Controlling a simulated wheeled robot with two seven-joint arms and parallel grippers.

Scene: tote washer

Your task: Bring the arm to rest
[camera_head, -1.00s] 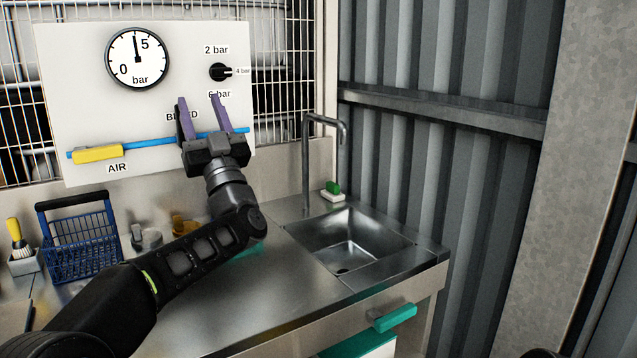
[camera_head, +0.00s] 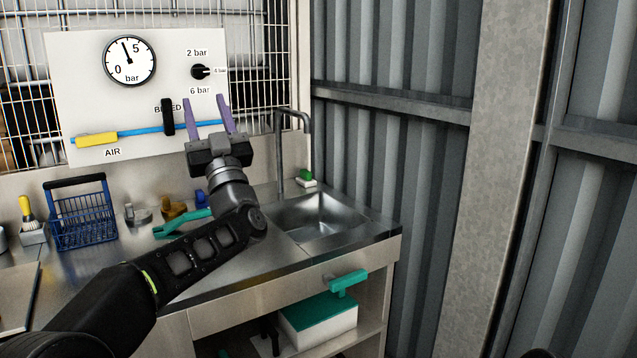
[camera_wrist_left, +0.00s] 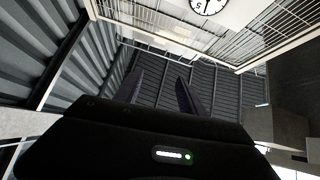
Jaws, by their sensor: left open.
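My left gripper (camera_head: 207,115) points upward in front of the lower right of the white panel (camera_head: 75,75). Its two purple fingers stand apart with nothing between them. In the left wrist view the open fingers (camera_wrist_left: 158,92) show against dark ribbed metal. My left arm reaches in from the lower left, over the steel counter. The panel's black bleed handle (camera_head: 167,117) stands upright just left of the fingers, and a gap shows between them. My right gripper is not in view.
The yellow air handle (camera_head: 97,140) lies along the blue pipe. The gauge (camera_head: 129,61) and black selector knob (camera_head: 200,72) sit above. A blue basket (camera_head: 83,218), teal tool (camera_head: 180,226) and sink (camera_head: 318,220) with tall tap (camera_head: 279,150) are near the arm. A ribbed wall (camera_head: 390,190) stands right.

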